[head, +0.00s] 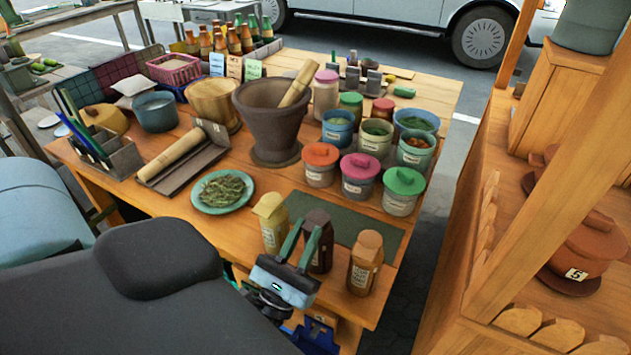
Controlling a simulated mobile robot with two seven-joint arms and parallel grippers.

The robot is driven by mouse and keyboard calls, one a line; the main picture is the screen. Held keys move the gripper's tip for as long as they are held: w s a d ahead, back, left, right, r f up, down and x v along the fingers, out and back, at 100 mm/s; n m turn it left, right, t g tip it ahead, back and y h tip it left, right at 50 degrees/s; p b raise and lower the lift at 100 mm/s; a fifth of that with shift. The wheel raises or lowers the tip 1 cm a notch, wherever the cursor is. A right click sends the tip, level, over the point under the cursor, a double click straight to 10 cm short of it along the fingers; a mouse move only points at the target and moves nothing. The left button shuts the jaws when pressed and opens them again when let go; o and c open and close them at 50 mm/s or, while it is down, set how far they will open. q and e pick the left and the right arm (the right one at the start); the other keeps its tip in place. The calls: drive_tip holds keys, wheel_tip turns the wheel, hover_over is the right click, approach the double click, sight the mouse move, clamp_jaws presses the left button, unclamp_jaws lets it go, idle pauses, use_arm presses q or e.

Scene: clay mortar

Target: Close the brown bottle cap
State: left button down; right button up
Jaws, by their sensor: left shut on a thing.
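Three small labelled bottles stand at the table's front edge: a yellow one (272,222) at left, a dark brown one (322,255) in the middle, and an orange-brown one (364,264) at right. My left gripper (307,227) reaches up from the front edge, with its green fingers at the upper part of the dark brown bottle. It is shut on that bottle's top, as far as I can tell. The fingers and palm hide part of the bottle, and whether its cap sits fully down is unclear. My right gripper is not in view.
A dark green mat (345,228) lies behind the bottles. A plate of herbs (222,191), a large mortar (272,118) and several lidded jars (359,176) crowd the table beyond. A wooden shelf (520,220) with pots stands at right, across a gap.

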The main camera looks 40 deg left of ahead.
use_arm(q)
drive_tip(key=shift+f+t+b, duration=0.6)
drive_tip(key=shift+f+b, duration=0.1)
drive_tip(key=shift+b, duration=0.7)
drive_tip(key=shift+t, duration=0.3)
drive_tip(key=shift+r, duration=0.1)
drive_tip(key=c, duration=1.4)
unclamp_jaws()
drive_tip(key=shift+o, duration=0.8)
